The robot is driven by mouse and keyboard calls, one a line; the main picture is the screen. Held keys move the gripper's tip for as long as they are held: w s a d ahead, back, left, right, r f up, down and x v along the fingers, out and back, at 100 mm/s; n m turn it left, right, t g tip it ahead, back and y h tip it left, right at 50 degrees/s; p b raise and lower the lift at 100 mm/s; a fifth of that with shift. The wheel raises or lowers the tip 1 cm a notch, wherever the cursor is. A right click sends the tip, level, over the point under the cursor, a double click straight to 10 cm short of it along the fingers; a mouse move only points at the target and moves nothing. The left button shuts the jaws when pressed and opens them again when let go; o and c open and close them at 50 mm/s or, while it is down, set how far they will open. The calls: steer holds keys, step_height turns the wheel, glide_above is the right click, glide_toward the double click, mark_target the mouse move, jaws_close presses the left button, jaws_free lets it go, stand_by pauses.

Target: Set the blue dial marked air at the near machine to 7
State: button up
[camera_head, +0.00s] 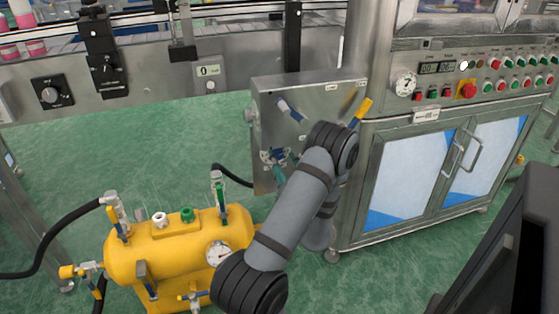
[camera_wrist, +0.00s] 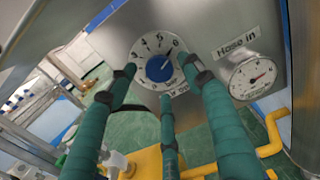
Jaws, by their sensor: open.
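The blue dial (camera_wrist: 158,69) shows in the wrist view, a round blue knob on a white numbered ring, set on a steel panel. Its exact setting is too small to read surely. A small label below it is partly covered by a finger. My gripper (camera_wrist: 161,80) has its teal fingers spread, with tips to the left, right and below the dial; whether they touch it I cannot tell. Nothing is held. In the head view my gripper (camera_head: 274,160) is at the front of the steel box (camera_head: 335,97), and the dial cannot be made out.
A gauge (camera_wrist: 252,76) labelled "Hose in" sits right of the dial. A yellow tank (camera_head: 165,255) with valves and a pressure gauge stands below and left of the box. A steel cabinet (camera_head: 395,130) with a button panel stands at right. Green floor lies open at left.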

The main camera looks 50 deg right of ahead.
steer(key=shift+x, duration=1.05)
steer(key=shift+c, duration=1.3)
steer(key=shift+s, duration=0.1)
steer(key=c, duration=0.9)
